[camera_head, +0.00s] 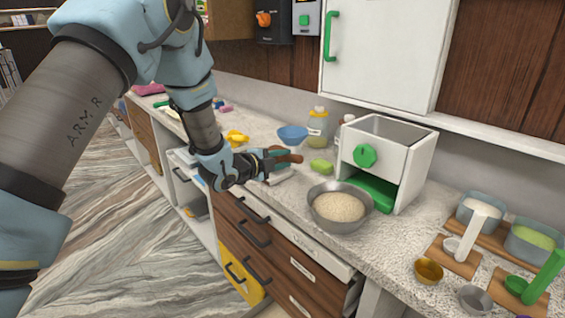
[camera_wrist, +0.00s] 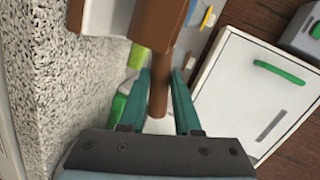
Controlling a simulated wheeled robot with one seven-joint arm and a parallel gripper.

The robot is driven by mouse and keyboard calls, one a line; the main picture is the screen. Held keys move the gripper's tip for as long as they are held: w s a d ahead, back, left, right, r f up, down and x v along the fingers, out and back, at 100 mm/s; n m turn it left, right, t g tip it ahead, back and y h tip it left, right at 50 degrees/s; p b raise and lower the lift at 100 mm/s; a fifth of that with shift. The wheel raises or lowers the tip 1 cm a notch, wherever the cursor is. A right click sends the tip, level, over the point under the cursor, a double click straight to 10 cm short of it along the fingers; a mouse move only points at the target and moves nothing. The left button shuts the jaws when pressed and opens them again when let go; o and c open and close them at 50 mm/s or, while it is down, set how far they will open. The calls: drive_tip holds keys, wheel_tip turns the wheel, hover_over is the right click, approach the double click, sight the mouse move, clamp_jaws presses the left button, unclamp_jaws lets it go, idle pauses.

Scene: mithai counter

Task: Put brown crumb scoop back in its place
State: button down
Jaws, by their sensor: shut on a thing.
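My gripper (camera_head: 278,161) is over the counter, left of the steel bowl. In the wrist view its teal fingers (camera_wrist: 161,100) are shut on the handle of the brown crumb scoop (camera_wrist: 158,85). The scoop's wider brown end (camera_wrist: 157,22) extends away from the fingers at the top of that view, partly cut off. In the head view the brown scoop (camera_head: 291,158) sticks out to the right of the fingers, partly hidden by them. I cannot tell which spot is the scoop's place.
A steel bowl of pale crumbs (camera_head: 340,207) stands before a white dispenser (camera_head: 405,160) with a green knob. A blue bowl (camera_head: 293,137) and a jar (camera_head: 317,130) are behind. Wooden boards (camera_head: 452,256) hold a white scoop (camera_head: 476,232) and a green scoop (camera_head: 545,275). Small cups (camera_head: 429,270) stand in front.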

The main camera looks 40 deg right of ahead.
drive_tip(key=shift+f, duration=1)
drive_tip(key=shift+f, duration=0.15)
drive_tip(key=c, duration=0.6)
unclamp_jaws()
